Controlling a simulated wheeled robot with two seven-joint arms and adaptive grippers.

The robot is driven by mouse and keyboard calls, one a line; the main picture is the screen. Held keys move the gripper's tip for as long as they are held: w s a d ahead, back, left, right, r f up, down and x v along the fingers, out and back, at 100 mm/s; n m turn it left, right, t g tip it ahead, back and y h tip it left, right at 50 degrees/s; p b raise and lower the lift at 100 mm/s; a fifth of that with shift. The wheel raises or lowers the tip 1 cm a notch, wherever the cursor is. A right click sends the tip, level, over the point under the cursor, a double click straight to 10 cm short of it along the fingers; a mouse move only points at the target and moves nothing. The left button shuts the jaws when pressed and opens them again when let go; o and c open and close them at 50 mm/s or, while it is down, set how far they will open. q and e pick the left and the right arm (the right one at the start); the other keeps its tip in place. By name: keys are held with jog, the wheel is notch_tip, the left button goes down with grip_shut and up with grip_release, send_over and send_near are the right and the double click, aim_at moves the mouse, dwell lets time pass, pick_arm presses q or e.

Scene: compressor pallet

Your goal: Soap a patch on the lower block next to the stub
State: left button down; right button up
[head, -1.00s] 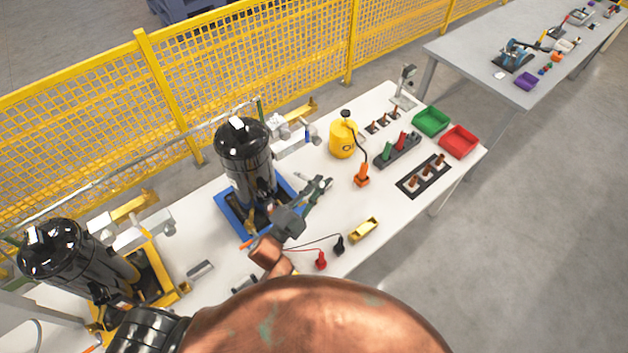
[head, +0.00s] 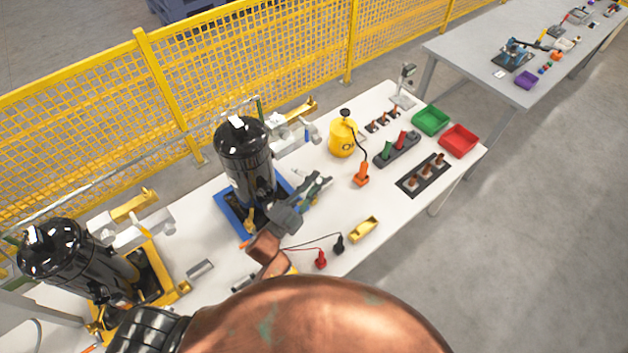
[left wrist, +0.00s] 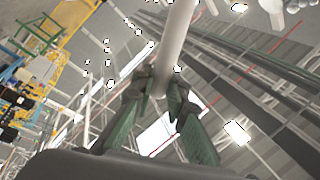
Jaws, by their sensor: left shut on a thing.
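My left gripper (head: 316,183) is over the table, just right of the black compressor (head: 243,150) on its blue pallet frame (head: 229,215). In the left wrist view its green fingers are shut on a pale, smooth rod (left wrist: 175,40), which runs up out of the picture. The rod's far end is not in view; in the head view it is too small to make out clearly. Pale grey blocks (head: 296,143) stand behind the compressor, next to a yellow bracket (head: 298,109). I cannot tell which is the lower block, or make out the stub or any soap. My right gripper is not seen.
A yellow bottle (head: 343,139) with a hose to an orange part (head: 361,174) stands to the right. Beyond are green (head: 431,121) and red (head: 459,141) trays. A second black compressor (head: 62,255) stands left. Two leads (head: 320,259) lie at the front.

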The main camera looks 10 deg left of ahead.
aim_at(301, 173)
pick_arm(q)
jog(key=shift+w+a, duration=0.95)
jog(key=shift+a, duration=0.3)
jog(key=shift+w+a, duration=0.9)
jog(key=shift+a, duration=0.3)
jog(key=shift+w+a+b, duration=0.4)
jog(key=shift+w+a, duration=0.1)
jog(key=shift+a, duration=0.1)
jog(key=shift+d, duration=0.1)
dwell(0.6)
